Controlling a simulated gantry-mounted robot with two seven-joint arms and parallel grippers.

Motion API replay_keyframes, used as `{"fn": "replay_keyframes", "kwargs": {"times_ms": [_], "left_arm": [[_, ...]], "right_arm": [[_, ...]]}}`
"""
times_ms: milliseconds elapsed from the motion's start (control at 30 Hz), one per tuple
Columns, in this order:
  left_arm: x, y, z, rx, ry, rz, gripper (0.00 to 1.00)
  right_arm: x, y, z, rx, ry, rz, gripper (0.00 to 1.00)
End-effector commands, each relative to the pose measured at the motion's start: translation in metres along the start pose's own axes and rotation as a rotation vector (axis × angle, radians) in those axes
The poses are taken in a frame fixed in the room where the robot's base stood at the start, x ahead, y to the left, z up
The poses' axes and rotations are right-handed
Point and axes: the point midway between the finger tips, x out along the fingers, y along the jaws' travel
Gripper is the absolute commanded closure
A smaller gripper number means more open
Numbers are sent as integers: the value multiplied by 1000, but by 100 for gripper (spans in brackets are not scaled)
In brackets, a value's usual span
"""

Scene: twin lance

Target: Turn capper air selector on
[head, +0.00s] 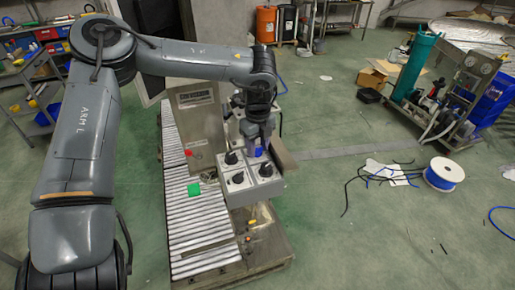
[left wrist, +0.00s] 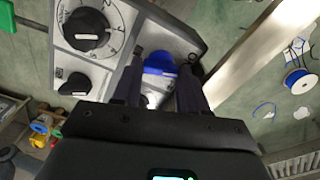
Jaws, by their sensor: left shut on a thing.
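A grey control box (head: 252,185) stands at the conveyor's end with several black knobs, among them a front one (head: 238,178) and a right one (head: 266,169). A blue knob (head: 259,151) sits at its back right corner, partly hidden by my left gripper (head: 256,142). In the left wrist view the blue knob (left wrist: 160,63) lies between the two dark fingers of my left gripper (left wrist: 160,76), which is shut on it. A large black dial knob (left wrist: 86,30) and a smaller black knob (left wrist: 76,84) are to its left. Labels are too small to read. My right gripper is not in view.
A roller conveyor (head: 190,225) runs left of the box, with a green block (head: 194,189) and a red button (head: 188,153) nearby. A grey cabinet (head: 200,110) stands behind. A cable spool (head: 444,173) and loose cables lie on open floor at right.

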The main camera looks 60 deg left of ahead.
Motion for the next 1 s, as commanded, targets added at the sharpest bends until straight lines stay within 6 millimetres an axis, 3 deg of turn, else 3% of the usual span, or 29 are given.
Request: {"fn": "replay_keyframes", "kwargs": {"times_ms": [400, 933, 967, 1000], "left_arm": [[0, -1, 0, -195, 0, -1, 88], [-1, -1, 0, -222, 0, -1, 88], [-1, -1, 0, -221, 0, -1, 56], [-1, -1, 0, -221, 0, -1, 50]], "right_arm": [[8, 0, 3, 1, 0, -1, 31], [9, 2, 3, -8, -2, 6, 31], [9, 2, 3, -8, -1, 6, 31], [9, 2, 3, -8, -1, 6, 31]]}}
